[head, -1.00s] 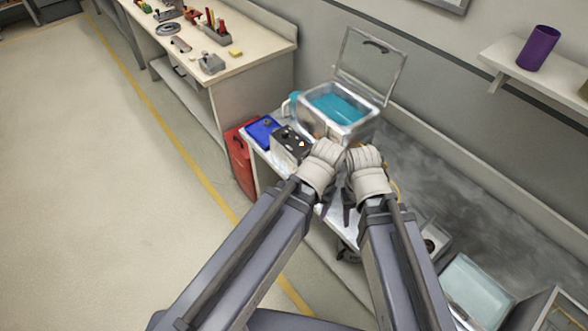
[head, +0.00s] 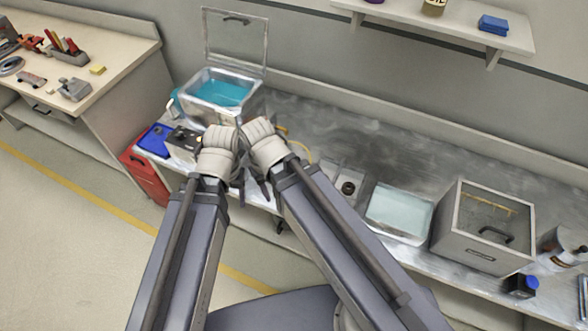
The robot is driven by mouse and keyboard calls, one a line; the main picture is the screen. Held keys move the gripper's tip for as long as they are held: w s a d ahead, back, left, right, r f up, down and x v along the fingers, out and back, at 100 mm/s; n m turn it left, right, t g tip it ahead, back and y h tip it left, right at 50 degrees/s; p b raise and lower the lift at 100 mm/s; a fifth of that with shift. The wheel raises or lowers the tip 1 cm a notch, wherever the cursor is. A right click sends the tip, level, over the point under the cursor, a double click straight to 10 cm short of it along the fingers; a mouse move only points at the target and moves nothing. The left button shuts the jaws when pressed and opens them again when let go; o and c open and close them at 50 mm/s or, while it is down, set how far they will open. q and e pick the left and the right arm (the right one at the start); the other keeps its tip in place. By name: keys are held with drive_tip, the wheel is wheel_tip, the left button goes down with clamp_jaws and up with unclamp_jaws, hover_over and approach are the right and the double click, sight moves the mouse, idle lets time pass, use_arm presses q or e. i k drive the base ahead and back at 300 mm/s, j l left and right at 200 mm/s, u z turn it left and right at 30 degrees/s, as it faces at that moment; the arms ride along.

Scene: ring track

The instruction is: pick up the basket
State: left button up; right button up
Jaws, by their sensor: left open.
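I cannot clearly make out a basket. My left gripper (head: 238,183) is over the front part of the metal bench, its dark fingers partly hidden by the pale wrist cover; it is open. My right gripper (head: 264,190) is close beside it, and its jaw gap is not clear. A thin yellow curved piece (head: 303,151) shows just behind my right wrist; what it belongs to is hidden. A metal tank (head: 206,114) with teal liquid and a raised lid (head: 235,42) stands beyond my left wrist, apart from both grippers.
A red can (head: 147,178) stands left. The bench's back middle is clear. A shelf (head: 430,27) hangs above.

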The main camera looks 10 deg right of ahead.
sight(338, 174)
drive_tip(key=k+l+z, duration=0.1)
drive_tip(key=z, duration=0.3)
drive_tip(key=k+l+z, duration=0.15)
drive_tip(key=z, duration=0.25)
drive_tip(key=k+l+z, duration=0.15)
drive_tip(key=z, duration=0.25)
